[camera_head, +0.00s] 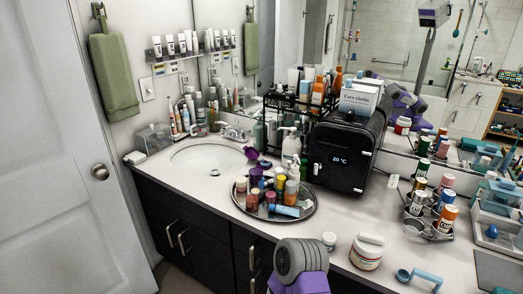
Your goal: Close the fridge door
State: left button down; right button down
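A small black fridge (342,152) stands on the counter right of the tray, with a lit temperature display on its front. The front panel sits against the body, and I cannot tell whether the door is fully shut or slightly ajar. A small light handle shows at the left of the front. A white box of face cloths (360,98) stands on top of the fridge. A grey and purple link of my arm comes up at the bottom, in front of the counter. Neither gripper shows in this view.
A round tray (248,207) crowded with bottles stands left of the fridge's front. A white jar (367,250) and a small jar (329,241) stand near the front edge. A bottle holder (424,227) is at the right. Bare counter lies just in front of the fridge.

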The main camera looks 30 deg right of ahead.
aim_at(344, 153)
jog(key=u, duration=0.05)
jog(key=i, duration=0.55)
jog(key=z, duration=2.35)
